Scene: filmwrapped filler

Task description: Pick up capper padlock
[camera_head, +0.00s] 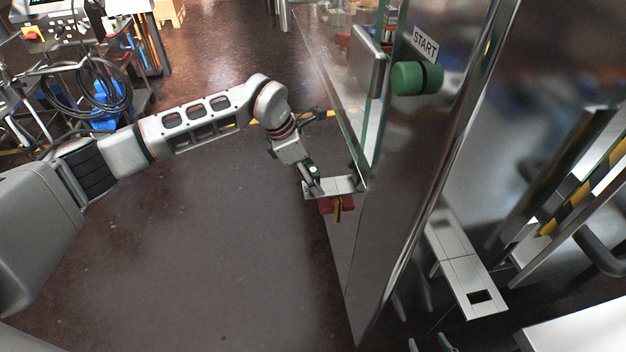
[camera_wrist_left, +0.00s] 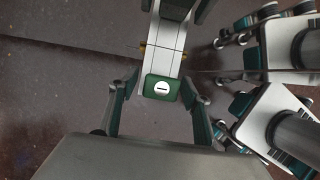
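The capper padlock (camera_wrist_left: 160,88) is a small green block with a round white face and dark slot. It sits at the near end of a pale metal bracket (camera_wrist_left: 170,36). My left gripper (camera_wrist_left: 156,90) is open around it, with visible gaps between padlock and fingers in the left wrist view. In the head view my left gripper (camera_head: 334,180) is at the bracket by the glass door, and a small green part with a white spot (camera_head: 314,168) shows there. Two fingertips of my right gripper (camera_head: 430,343) show apart at the bottom edge; the rest is cut off.
The glossy cabinet panel (camera_head: 385,215) carries a green knob (camera_head: 416,78) under a START label (camera_head: 425,43). Red and yellow parts (camera_head: 336,205) hang below the bracket. A cable-laden cart (camera_head: 85,80) stands at upper left. The brown floor (camera_head: 220,240) is open. Reflections show in the panel.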

